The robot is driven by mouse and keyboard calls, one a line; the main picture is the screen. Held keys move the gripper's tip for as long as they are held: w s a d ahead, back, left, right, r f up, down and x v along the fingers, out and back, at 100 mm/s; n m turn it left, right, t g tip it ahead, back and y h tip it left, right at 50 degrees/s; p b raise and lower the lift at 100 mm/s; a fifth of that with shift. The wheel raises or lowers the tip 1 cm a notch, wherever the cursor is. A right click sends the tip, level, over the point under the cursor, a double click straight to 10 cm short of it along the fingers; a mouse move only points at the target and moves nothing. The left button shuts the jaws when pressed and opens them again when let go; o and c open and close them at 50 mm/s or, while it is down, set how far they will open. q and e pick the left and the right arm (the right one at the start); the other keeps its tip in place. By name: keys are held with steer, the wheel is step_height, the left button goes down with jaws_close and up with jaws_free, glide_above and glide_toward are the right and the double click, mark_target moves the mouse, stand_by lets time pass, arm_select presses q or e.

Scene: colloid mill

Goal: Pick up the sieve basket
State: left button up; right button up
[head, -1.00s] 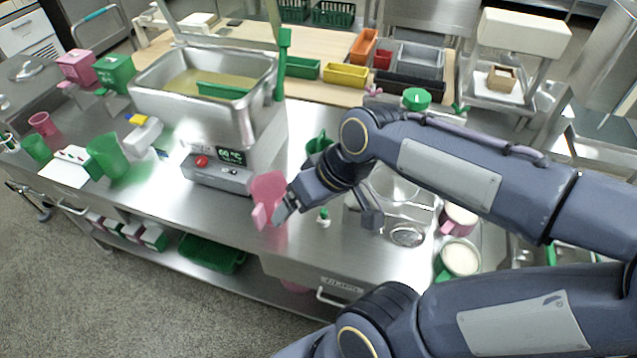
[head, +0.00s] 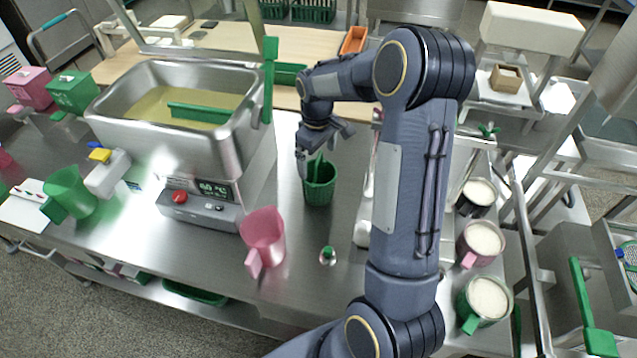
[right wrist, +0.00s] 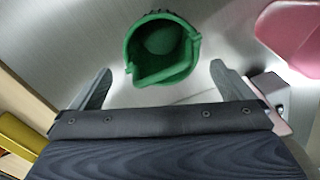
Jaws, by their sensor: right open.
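The sieve basket is the green ribbed cup-like basket (head: 320,186) standing upright on the steel counter in the middle of the head view. In the right wrist view the green basket (right wrist: 163,48) shows from above, with an open top and a thick rim. My right gripper (head: 322,152) is open and empty, close above and behind the basket. In the right wrist view its two fingers (right wrist: 160,72) stand wide apart on either side of the basket's near edge, not touching it. My left gripper is not in view.
A pink jug (head: 263,238) stands left of the basket, beside a small green-topped item (head: 327,255). A steel vat (head: 180,110) with yellowish liquid and a green paddle (head: 269,78) is at the left. Mugs of white contents (head: 486,298) stand at the right.

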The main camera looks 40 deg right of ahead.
mark_target(319, 167)
steer(key=f, duration=0.3)
steer(key=f+p, duration=0.1)
steer(key=f, duration=0.1)
steer(key=shift+s, duration=0.25)
steer(key=c, duration=1.2)
steer(key=shift+r, duration=0.1)
